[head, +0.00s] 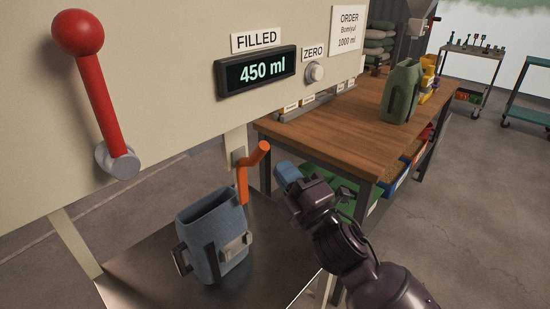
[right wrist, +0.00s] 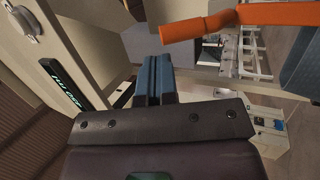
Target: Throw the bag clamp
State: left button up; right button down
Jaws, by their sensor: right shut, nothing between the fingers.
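An orange bent lever (head: 243,178), apparently the bag clamp's handle, is mounted on the post below the cream panel. It stands upright with its upper arm sloping up to the right. A blue-grey bag (head: 213,240) with an open top stands on the metal shelf beneath it. My right gripper (head: 284,176) is shut and empty, just right of the lever and apart from it. In the right wrist view the blue fingers (right wrist: 152,80) are together, and the orange lever (right wrist: 215,22) crosses beyond and above them. My left gripper is not in view.
A red ball-topped lever (head: 97,90) is on the cream panel (head: 160,60), beside a display (head: 257,72) reading 450 ml and a zero knob (head: 315,72). Open floor lies at right.

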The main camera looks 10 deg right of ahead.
aim_at(268, 149)
jog(key=shift+x, duration=1.8)
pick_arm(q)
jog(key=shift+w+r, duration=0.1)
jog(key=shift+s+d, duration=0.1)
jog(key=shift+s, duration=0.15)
pick_arm(e)
jog(key=shift+r, duration=0.1)
